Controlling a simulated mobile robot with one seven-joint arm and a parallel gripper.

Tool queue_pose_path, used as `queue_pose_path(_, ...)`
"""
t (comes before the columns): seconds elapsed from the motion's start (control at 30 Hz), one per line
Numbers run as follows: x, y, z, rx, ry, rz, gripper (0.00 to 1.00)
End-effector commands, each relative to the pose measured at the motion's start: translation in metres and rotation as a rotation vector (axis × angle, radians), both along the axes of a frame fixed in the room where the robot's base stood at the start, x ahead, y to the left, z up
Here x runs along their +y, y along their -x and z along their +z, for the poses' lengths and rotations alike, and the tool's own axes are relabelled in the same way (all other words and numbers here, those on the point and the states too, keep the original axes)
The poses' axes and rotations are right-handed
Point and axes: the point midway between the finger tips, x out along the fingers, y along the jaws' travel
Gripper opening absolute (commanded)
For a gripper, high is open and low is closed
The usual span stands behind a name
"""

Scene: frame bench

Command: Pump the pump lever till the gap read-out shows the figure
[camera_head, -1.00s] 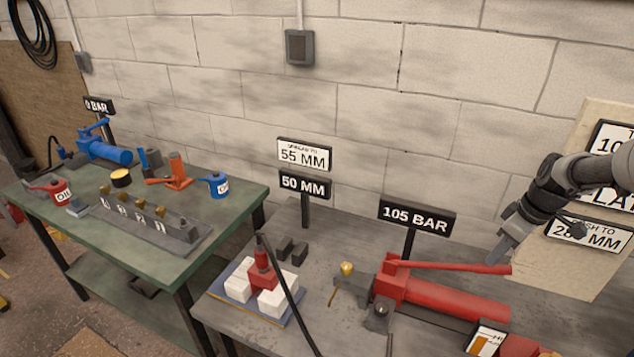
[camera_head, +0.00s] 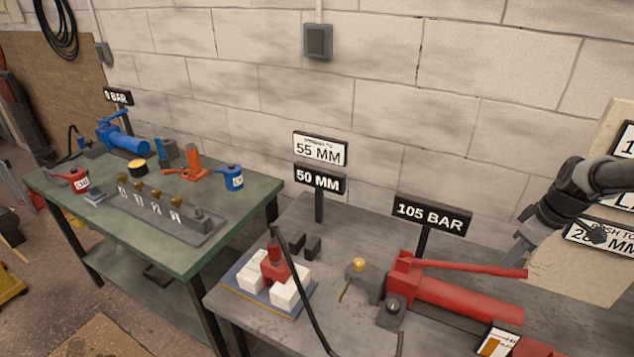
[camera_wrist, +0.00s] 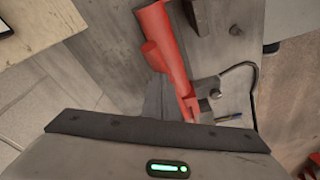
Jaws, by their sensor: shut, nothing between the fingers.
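The red pump lever (camera_head: 470,267) lies nearly level above the red pump body (camera_head: 465,300) on the right bench. My gripper (camera_head: 513,260) is shut and empty, just above the lever's free end; I cannot tell if it touches. In the wrist view, red pump parts (camera_wrist: 170,55) run toward my gripper's dark edge. The gap read-out (camera_head: 319,181) shows 50 MM. A white sign (camera_head: 320,149) above it shows 55 MM. The pressure read-out (camera_head: 431,212) shows 105 BAR. A small red spreader (camera_head: 275,268) stands between white blocks (camera_head: 291,289).
A black hose (camera_head: 300,295) curves across the bench front. A brass-topped valve (camera_head: 358,266) stands left of the pump. The green bench (camera_head: 235,230) at left holds a blue pump (camera_head: 125,142), oil cans and other tools. A board with signs (camera_head: 560,272) leans behind my arm.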

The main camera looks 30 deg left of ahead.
Motion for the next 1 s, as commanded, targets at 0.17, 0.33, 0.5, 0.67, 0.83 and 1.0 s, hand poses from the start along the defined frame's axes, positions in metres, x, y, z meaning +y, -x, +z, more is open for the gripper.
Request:
queue_pose_path(0.17, 0.001, 0.001, -0.026, 0.004, -0.001, 0.001, 0.0)
queue_pose_path(0.33, 0.001, 0.001, -0.045, 0.005, -0.002, 0.001, 0.0)
queue_pose_path(0.5, 0.001, 0.001, -0.064, 0.004, -0.001, 0.001, 0.0)
queue_pose_path(0.67, 0.001, 0.001, -0.072, 0.003, -0.002, 0.001, 0.0)
queue_pose_path(0.83, 0.001, 0.001, -0.062, 0.002, -0.001, 0.002, 0.0)
queue_pose_path(1.0, 0.0, 0.001, -0.038, 0.002, 0.0, 0.0, 0.0)
